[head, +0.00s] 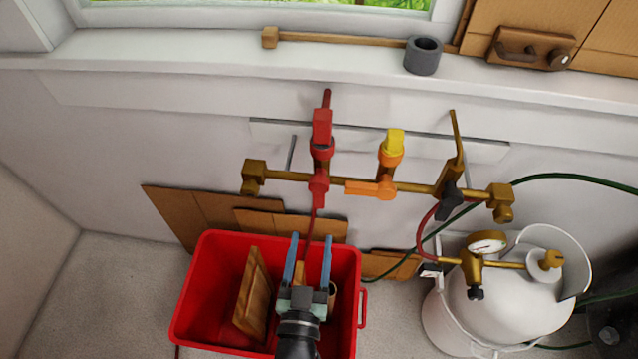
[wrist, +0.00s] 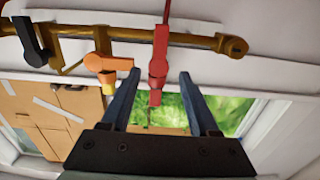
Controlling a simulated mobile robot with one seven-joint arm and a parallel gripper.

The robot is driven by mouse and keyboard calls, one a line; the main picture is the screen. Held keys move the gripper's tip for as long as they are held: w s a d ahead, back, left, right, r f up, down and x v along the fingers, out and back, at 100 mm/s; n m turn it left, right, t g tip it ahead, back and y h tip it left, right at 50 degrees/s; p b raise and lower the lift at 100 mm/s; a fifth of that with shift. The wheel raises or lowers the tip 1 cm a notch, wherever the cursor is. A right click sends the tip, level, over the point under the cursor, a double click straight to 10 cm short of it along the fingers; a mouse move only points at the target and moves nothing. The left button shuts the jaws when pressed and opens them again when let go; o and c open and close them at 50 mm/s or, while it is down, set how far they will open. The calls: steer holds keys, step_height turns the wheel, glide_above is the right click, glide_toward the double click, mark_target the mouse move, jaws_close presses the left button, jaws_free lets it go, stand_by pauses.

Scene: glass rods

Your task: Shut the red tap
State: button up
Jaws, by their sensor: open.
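The red tap (head: 322,132) sits on a brass pipe (head: 285,177) along the wall, left of an orange tap (head: 384,170) with a yellow end. Its red lever (head: 318,187) lies upright, across the pipe; the orange lever lies along the pipe. In the wrist view, which is upside down, the red tap (wrist: 159,55) shows between my fingertips, apart from both. My gripper (head: 311,237) is open and empty. In the head view it is below the red tap, over the red crate, with its blue fingers pointing up towards the pipe.
A red crate (head: 208,285) with wooden pieces stands beneath my gripper. A black-handled tap (head: 448,201) is on the pipe's right. A white gas cylinder (head: 515,305) with a gauge and hoses stands at lower right. Brown boards (head: 178,212) lean on the wall. The floor at left is clear.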

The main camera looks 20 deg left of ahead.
mark_target(318, 197)
steer(key=x, duration=1.2)
steer(key=shift+w+p, duration=0.15)
steer(key=shift+p, duration=0.15)
steer(key=shift+c, duration=0.2)
jaws_close()
stand_by(0.7)
